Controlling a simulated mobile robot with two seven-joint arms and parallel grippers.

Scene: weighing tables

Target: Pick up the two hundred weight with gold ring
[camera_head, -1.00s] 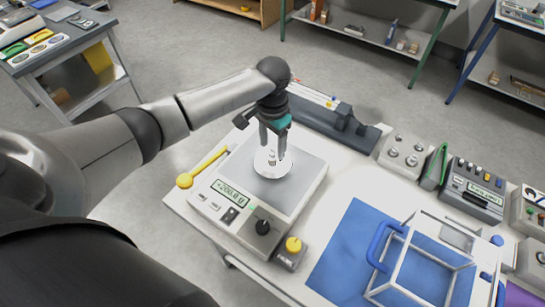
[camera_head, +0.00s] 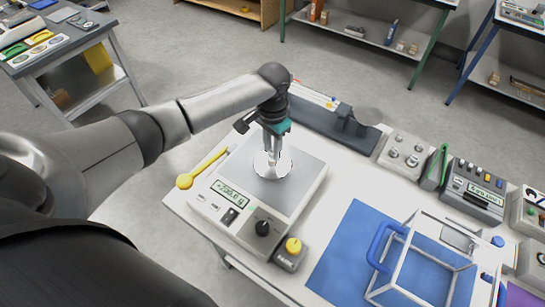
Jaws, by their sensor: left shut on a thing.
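A pale round weight (camera_head: 265,166) stands on the plate of a white weighing scale (camera_head: 291,186). Its marking and any gold ring are too small to make out. The scale's display (camera_head: 230,193) reads about 200.0 g. My left gripper (camera_head: 273,154) comes down over the weight and is shut on its upper part. The fingers hide part of the weight. The weight still appears to be at the plate, and I cannot tell whether it is clear of it. My right gripper is not in view.
A yellow spoon-like tool (camera_head: 200,168) lies left of the scale. A small box with a yellow knob (camera_head: 290,252) stands in front. A blue mat (camera_head: 340,250) with a clear-framed box (camera_head: 425,262) is at the right. Weights on a grey block (camera_head: 404,153) stand behind.

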